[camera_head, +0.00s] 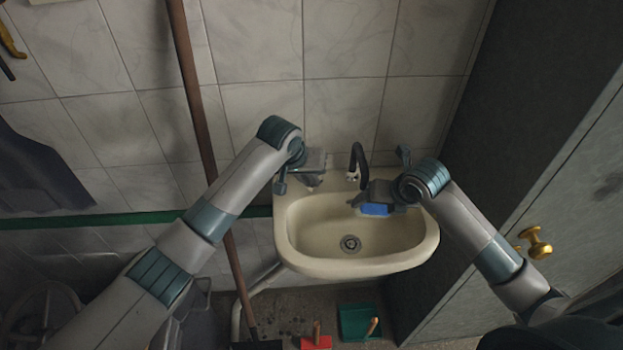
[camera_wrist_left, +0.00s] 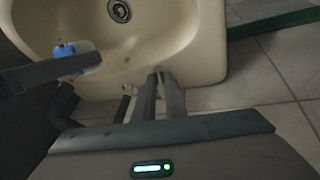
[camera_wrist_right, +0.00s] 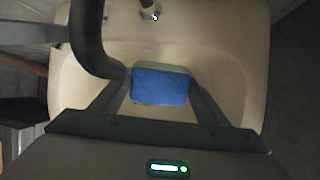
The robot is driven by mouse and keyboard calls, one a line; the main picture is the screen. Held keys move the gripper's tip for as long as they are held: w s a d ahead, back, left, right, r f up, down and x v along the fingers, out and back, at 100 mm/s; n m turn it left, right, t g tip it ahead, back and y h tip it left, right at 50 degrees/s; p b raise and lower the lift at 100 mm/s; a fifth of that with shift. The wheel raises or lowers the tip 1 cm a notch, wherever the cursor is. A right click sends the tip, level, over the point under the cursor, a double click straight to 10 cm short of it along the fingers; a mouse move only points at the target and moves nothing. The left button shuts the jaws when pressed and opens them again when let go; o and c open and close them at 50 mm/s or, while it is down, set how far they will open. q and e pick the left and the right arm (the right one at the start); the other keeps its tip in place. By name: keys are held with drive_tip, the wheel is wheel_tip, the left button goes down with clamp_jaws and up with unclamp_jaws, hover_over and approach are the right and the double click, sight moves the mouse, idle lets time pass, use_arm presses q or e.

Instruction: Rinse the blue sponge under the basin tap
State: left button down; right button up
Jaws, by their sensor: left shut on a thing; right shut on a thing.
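The blue sponge (camera_head: 375,209) is held over the back right of the cream basin (camera_head: 290,232). My right gripper (camera_wrist_right: 160,90) is shut on the sponge (camera_wrist_right: 160,86), with a finger at each side. The basin's black curved tap (camera_head: 358,156) rises at the back rim, just left of the sponge in the head view. In the right wrist view the tap (camera_wrist_right: 88,42) passes close beside the sponge. My left gripper (camera_wrist_left: 160,78) is shut on a small tap handle at the basin's back left rim, mostly hidden between the fingers. I see no water running.
The drain (camera_head: 350,243) lies uncovered in the basin. A brown pole (camera_head: 190,85) leans left of the basin, near my left arm. A dark cabinet with a brass knob (camera_head: 535,243) stands at the right. Red and green tools (camera_head: 358,322) stand on the floor below.

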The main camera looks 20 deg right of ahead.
use_arm(q)
drive_tip(key=c, duration=1.8)
unclamp_jaws()
drive_tip(key=shift+r, duration=0.15)
drive_tip(key=v, duration=1.1)
drive_tip(key=shift+s+a+r, duration=0.1)
drive_tip(key=shift+a+r, duration=0.1)
drive_tip(key=shift+r, duration=0.1)
